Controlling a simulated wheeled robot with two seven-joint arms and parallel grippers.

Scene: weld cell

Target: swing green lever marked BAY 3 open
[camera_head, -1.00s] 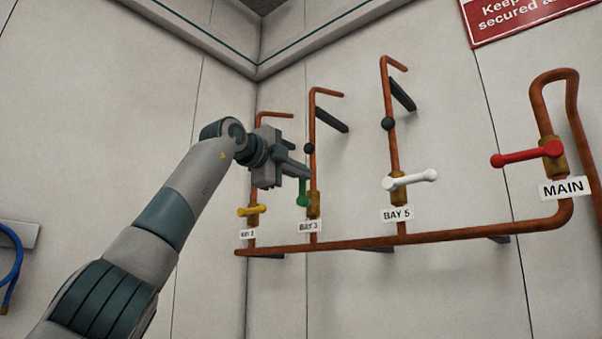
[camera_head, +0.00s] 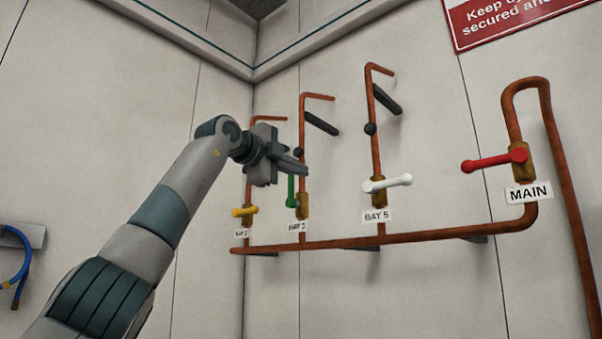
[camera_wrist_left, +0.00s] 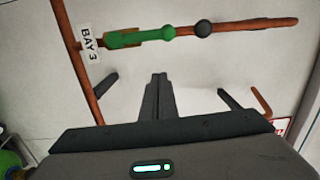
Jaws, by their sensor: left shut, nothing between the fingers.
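The green lever (camera_head: 291,190) sits on the BAY 3 pipe, above its label (camera_head: 297,227). It lies along the pipe, pointing up. Its upper end is hidden by my left gripper in the head view. In the left wrist view, the whole green lever (camera_wrist_left: 140,37) shows in line with the copper pipe, beside the BAY 3 label (camera_wrist_left: 89,43). My left gripper (camera_head: 303,170) is just above and in front of the lever in the head view. In the wrist view its fingers (camera_wrist_left: 158,80) are together, empty and visibly apart from the lever. My right gripper is not in view.
A yellow lever (camera_head: 244,211) is to the left, and a white BAY 5 lever (camera_head: 388,183) and a red MAIN lever (camera_head: 494,161) are to the right, all crosswise to their pipes. A horizontal copper pipe (camera_head: 340,243) runs below. Dark brackets (camera_head: 321,123) hold the pipes.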

